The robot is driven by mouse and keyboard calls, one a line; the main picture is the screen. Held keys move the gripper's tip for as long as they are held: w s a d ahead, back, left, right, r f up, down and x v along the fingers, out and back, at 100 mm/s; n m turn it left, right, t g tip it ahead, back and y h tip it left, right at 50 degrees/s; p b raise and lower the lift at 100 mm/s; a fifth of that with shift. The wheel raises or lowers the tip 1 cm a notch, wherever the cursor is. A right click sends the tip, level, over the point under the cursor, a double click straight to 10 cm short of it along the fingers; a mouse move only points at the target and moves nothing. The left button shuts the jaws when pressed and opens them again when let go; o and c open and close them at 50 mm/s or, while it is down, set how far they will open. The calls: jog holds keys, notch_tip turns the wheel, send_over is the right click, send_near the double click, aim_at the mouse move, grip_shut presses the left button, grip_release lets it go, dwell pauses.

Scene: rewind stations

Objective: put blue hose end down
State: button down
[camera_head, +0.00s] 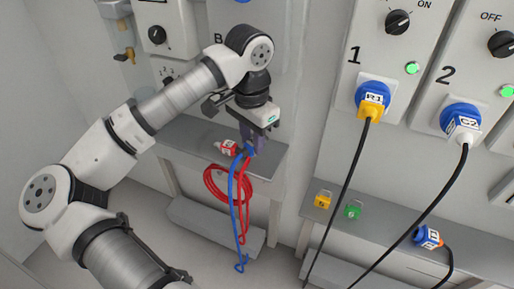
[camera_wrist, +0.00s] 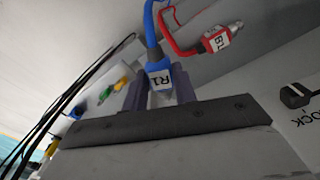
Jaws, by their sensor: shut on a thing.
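My gripper (camera_head: 249,146) is shut on the blue hose end (camera_wrist: 161,72). It holds the end over the narrow grey shelf (camera_head: 188,147) below panel B. In the wrist view, the blue end and its white label sit between the two fingers of my gripper (camera_wrist: 160,90). The blue hose (camera_head: 238,215) hangs from it past the shelf's front edge, with a hooked tip low down. I cannot tell whether the blue end touches the shelf. The red hose end (camera_head: 227,148) lies on the shelf just left of my gripper; it also shows in the wrist view (camera_wrist: 217,41).
The coiled red hose (camera_head: 213,187) hangs in front of the shelf. On the right, yellow plug R1 (camera_head: 374,101) and white plug C2 (camera_head: 464,128) sit in wall sockets with black cables. A yellow padlock (camera_head: 323,200), a green padlock (camera_head: 353,210) and a blue-orange plug (camera_head: 428,237) are on the right shelf.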

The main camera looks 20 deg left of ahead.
jog(key=shift+w+d+r, duration=0.1)
jog(key=shift+w, duration=0.95)
jog(key=shift+w+f, duration=0.25)
jog(key=shift+f, duration=0.9)
notch_tip(320, 180, down, 4)
jog(key=shift+f, duration=0.1)
jog(key=shift+w+f+p, duration=0.15)
jog(key=shift+f+p, duration=0.1)
jog(key=shift+p, duration=0.2)
jog(key=shift+f+b, duration=0.35)
jog(key=shift+b, duration=0.05)
jog(key=c, duration=1.1)
grip_release()
jog(key=shift+r, duration=0.15)
